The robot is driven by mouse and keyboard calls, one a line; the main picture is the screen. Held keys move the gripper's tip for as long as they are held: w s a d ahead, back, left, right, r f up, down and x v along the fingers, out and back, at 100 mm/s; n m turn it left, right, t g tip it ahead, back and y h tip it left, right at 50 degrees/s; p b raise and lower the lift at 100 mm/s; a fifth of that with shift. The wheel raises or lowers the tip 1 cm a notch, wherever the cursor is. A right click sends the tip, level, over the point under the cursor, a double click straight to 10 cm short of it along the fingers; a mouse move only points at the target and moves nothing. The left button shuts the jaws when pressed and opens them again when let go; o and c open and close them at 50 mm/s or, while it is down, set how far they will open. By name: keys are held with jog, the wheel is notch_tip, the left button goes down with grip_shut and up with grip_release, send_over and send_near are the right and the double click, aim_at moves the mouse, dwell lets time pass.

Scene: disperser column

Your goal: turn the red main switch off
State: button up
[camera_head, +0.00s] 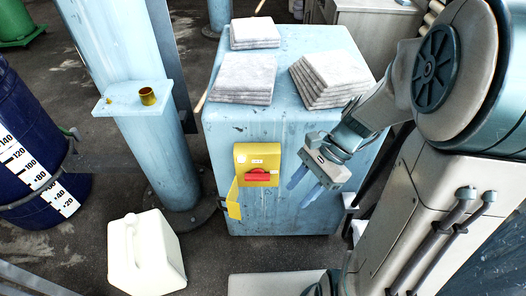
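The red main switch (256,176) is a red handle on a yellow switch box (257,157) fixed to the front of the light blue cabinet (225,128). The handle looks roughly horizontal. A yellow flap (233,198) hangs open at the box's lower left. My gripper (305,188) is to the right of the switch, apart from it, in front of the cabinet. Its two bluish fingers point down and left with a gap between them, and nothing shows between them.
Folded grey cloths (245,77) lie in stacks on the cabinet top. A blue column (160,150) with a shelf (120,100) holding a brass cup (148,96) stands left. A white canister (146,254) and a blue drum (30,150) stand on the floor. Bare floor lies between canister and cabinet.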

jog(key=w+f+m+y+b, duration=0.1)
jog(key=w+f+m+y, duration=0.3)
jog(key=m, duration=0.3)
jog(key=m+t+y+b, duration=0.3)
jog(key=m+t+y, duration=0.55)
jog(key=m, duration=1.35)
send_near(264, 180)
jog(key=w+a+h, duration=0.1)
jog(key=a, duration=0.2)
jog(key=a+r+t, duration=0.1)
jog(key=a, duration=0.2)
jog(key=w+a+t+h+p, duration=0.1)
jog(key=a, duration=0.2)
jog(key=shift+w+a+r+n+h, duration=0.2)
jog(key=shift+w+a+n+h, duration=0.05)
jog(key=shift+w+n+h, duration=0.1)
grip_shut()
